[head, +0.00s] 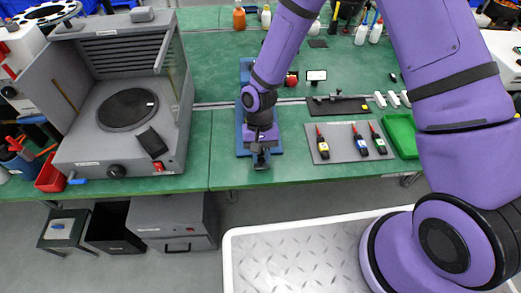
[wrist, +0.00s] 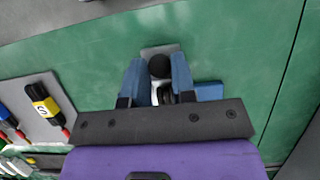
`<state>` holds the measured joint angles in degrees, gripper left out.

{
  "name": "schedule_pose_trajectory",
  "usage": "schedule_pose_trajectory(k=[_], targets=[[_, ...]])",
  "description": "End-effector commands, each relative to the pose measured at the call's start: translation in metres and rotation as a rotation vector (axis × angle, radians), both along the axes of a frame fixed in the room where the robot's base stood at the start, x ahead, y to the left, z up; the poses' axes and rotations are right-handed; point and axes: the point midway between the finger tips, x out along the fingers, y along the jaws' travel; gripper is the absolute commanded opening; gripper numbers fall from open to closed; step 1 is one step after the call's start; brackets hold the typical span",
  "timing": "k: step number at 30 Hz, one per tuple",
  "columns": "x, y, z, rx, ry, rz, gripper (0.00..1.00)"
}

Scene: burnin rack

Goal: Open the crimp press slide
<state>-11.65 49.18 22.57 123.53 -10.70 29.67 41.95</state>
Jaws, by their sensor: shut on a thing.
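The crimp press shows in the head view as a blue base (head: 241,135) on the green bench, mostly hidden under my arm. A corner of blue also shows beside my fingers in the wrist view (wrist: 209,91). My gripper (head: 261,163) is at the front end of the press, near the bench's front edge. In the wrist view my gripper (wrist: 159,60) has its two blue fingers on either side of a round black knob (wrist: 160,68), shut on it. A small grey plate shows behind the knob. How far the slide stands out is hidden.
A grey mat (head: 345,143) with several small screwdriver-like tools lies right of the press, beside a green tray (head: 400,135). A grey hooded cabinet (head: 120,100) stands to the left. Bare green bench lies between cabinet and press.

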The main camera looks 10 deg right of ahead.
Motion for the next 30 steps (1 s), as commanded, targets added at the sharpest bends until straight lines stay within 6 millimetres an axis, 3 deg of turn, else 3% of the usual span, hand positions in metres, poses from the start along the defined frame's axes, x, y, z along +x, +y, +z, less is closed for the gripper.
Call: schedule_pose_trajectory(k=[3,4,6,7,19,30], targets=[[0.001,0.000,0.000,0.000,-0.001,0.000,0.00],[0.001,0.000,0.000,0.000,-0.001,0.000,0.31],[0.001,0.000,0.000,0.000,-0.001,0.000,0.47],[0.001,0.000,0.000,0.000,0.000,0.000,0.50],[0.005,0.000,0.008,0.001,-0.002,-0.002,0.50],[0.030,-0.001,0.069,0.001,-0.004,-0.003,0.50]])
